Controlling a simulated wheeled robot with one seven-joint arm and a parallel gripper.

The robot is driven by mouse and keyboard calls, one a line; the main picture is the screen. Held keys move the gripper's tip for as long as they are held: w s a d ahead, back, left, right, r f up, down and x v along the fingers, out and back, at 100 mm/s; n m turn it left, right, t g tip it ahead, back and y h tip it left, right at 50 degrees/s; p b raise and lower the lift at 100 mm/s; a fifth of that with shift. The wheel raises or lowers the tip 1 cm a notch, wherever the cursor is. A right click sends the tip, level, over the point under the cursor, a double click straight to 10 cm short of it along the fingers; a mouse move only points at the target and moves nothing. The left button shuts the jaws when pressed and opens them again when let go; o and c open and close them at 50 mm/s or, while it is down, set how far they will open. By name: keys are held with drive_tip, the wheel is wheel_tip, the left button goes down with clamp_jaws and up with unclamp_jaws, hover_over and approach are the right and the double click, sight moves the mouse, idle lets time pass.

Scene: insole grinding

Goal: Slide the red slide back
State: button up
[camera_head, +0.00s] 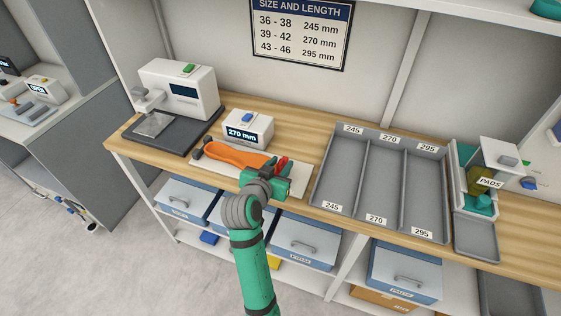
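The red slide (282,164) shows as a small red piece at the right end of the measuring board. An orange insole (234,153) lies on the board's pale base (208,163), left of the red slide. The measuring unit behind it has a display (241,134) reading 270 mm and a blue button on top. My teal gripper (276,174) is at the right end of the board, right at the red slide. My gripper and wrist cover part of the slide and board. Its fingers are too small and hidden to tell whether they are open or touching the slide.
A grey tray (316,190) with three lanes marked 245, 270 and 295 stands right of my gripper. A white machine (190,95) on a dark base stands at left. A PADS dispenser (490,182) is at right. Blue drawers (305,238) are below the bench.

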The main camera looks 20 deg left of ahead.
drive_tip(key=shift+w+a+f, duration=0.15)
drive_tip(key=shift+w+f, duration=0.1)
drive_tip(key=shift+w, duration=0.25)
drive_tip(key=shift+w+a+f, duration=0.15)
drive_tip(key=shift+w+f, duration=0.05)
drive_tip(key=shift+w, duration=0.3)
clamp_jaws()
